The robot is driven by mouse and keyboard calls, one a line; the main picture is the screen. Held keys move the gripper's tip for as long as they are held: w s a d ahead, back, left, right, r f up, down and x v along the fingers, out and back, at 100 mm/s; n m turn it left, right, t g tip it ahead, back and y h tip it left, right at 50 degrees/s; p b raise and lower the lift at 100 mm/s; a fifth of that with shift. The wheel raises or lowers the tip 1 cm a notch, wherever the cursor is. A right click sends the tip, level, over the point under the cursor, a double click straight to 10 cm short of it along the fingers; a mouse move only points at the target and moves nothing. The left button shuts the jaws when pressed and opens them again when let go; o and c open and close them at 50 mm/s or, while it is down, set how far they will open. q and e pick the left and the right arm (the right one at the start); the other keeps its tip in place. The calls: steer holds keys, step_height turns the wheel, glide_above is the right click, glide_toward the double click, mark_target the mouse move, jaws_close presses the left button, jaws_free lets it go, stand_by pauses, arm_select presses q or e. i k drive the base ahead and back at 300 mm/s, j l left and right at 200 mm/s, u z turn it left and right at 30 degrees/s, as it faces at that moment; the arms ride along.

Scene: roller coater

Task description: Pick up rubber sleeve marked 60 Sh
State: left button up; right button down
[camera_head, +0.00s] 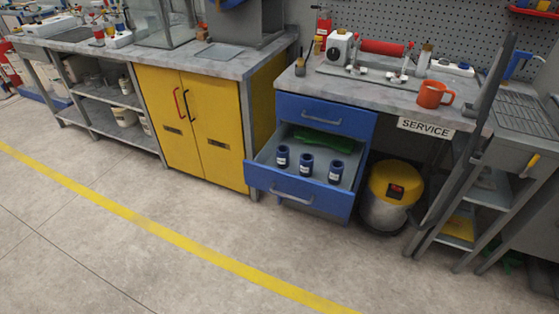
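Three dark blue sleeves with small white labels stand upright in an open blue drawer (262,179) in the camera_head view. They are the left sleeve (282,158), the middle sleeve (306,165) and the right sleeve (336,171). The labels are too small to read, so I cannot tell which is marked 60 Sh. A green item (318,139) lies behind them in the drawer. Neither of my grippers is in view.
A shut drawer (325,117) is above the open one. A workbench (290,80) carries a red roller (382,47) and an orange mug (433,94). A yellow-topped bin (395,182) stands to the right. Yellow cabinet doors (190,125) are left. The floor in front is clear.

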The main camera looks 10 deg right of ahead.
mark_target(306, 160)
steer(key=i+l+u, duration=0.2)
steer(key=l, duration=0.65)
steer(key=i+l+u, duration=0.25)
steer(key=l, duration=0.65)
steer(key=l+u, duration=0.2)
steer(key=l, duration=0.65)
steer(key=k, duration=0.05)
